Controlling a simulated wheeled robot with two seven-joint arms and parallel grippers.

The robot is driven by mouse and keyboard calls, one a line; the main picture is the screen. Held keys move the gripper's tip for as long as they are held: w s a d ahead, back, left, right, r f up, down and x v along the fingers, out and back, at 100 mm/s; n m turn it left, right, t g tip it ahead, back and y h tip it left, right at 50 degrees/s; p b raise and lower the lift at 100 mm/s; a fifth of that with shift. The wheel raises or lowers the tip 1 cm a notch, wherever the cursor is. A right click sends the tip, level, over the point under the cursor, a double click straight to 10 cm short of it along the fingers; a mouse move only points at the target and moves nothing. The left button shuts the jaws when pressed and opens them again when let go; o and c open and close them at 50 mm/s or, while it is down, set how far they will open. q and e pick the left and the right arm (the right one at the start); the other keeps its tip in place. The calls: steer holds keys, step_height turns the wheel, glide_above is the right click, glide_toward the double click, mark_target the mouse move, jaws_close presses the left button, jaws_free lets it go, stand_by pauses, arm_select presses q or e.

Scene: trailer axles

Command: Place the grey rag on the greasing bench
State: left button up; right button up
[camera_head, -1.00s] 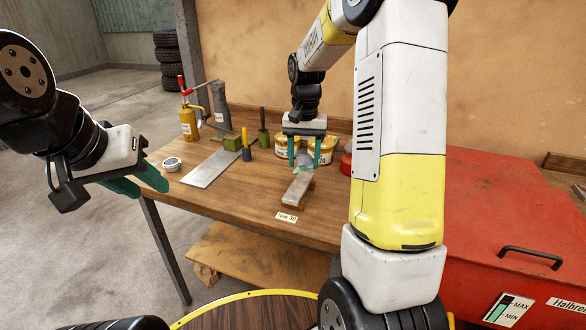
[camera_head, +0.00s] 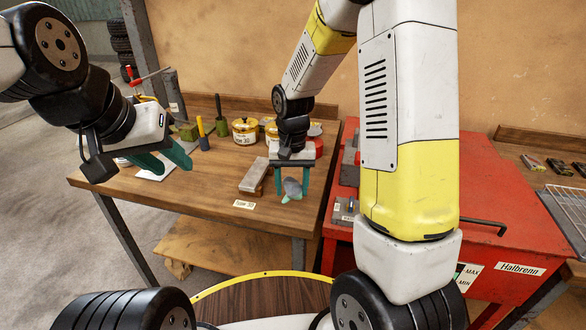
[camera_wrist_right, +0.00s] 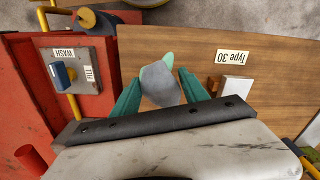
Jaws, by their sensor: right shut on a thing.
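The grey rag (camera_head: 292,187) is a small bunched cloth. My right gripper (camera_head: 293,184) is shut on it and points down near the bench's right front part. In the right wrist view the rag (camera_wrist_right: 162,85) sits between the teal fingers, with the bench top behind it; its height above the bench is hard to tell. The wooden bench (camera_head: 215,175), with a "Type 30" label (camera_head: 244,204) on its front edge, seems to be the greasing bench. My left gripper (camera_head: 168,160) appears open and empty, over the bench's left side.
A grey-topped block (camera_head: 254,175) lies just left of the rag. Yellow tins (camera_head: 245,131), brushes and a grey plate stand farther back and left. A red cabinet (camera_head: 400,245) with a WASH/FILL switch (camera_wrist_right: 75,70) adjoins the bench on the right.

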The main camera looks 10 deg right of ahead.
steer(key=w+d, duration=0.1)
steer(key=w, duration=0.4)
steer(key=w+d, duration=0.1)
steer(key=w, duration=0.2)
steer(key=shift+d+f, duration=0.3)
steer(key=shift+f, duration=1.85)
steer(key=shift+f, duration=0.1)
steer(key=o, duration=1.3)
step_height(320, 180, up, 12)
steer(key=s+d+r+t+y, duration=0.1)
steer(key=s+d+r+t, duration=0.15)
steer(key=s+r, duration=0.8)
steer(key=s+r+t, duration=0.1)
steer(key=s, duration=0.3)
steer(key=s+r+n+t, duration=0.1)
steer(key=s, duration=0.4)
steer(key=s+r+n+t+y, duration=0.1)
steer(key=s, duration=0.4)
steer(key=shift+s+d+r+t, duration=0.15)
steer(key=shift+r+t, duration=0.1)
steer(key=shift+t, duration=0.1)
